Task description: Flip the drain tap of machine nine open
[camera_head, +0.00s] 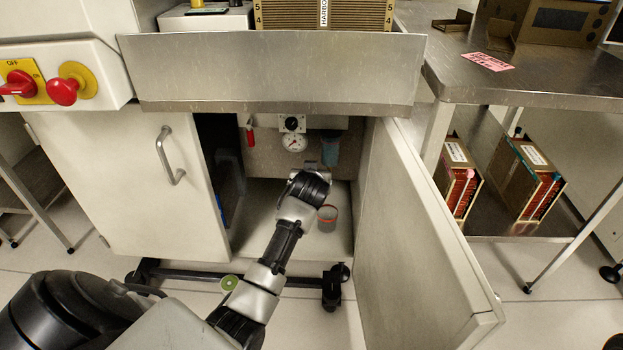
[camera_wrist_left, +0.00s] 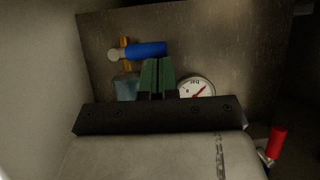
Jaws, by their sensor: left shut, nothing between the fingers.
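A tap with a blue handle (camera_wrist_left: 146,50) and a brass body shows in the left wrist view, beside a bluish bowl (camera_wrist_left: 125,88). The handle lies crosswise in that view. In the head view the bowl (camera_head: 330,151) hangs inside the open cabinet, and my arm hides the tap. My left gripper (camera_wrist_left: 158,62) is shut and empty, its green fingertips just beside the blue handle; I cannot tell whether they touch it. A dial gauge (camera_head: 294,142) and a red handle (camera_head: 250,137) are left of the bowl. No machine number is readable. My right gripper is out of view.
The open cabinet door (camera_head: 420,240) stands to the right of my arm, the closed door (camera_head: 115,180) to the left. A cup with a reddish rim (camera_head: 327,215) stands on the cabinet floor. A steel ledge (camera_head: 270,72) overhangs the opening. A metal table (camera_head: 530,75) stands at right.

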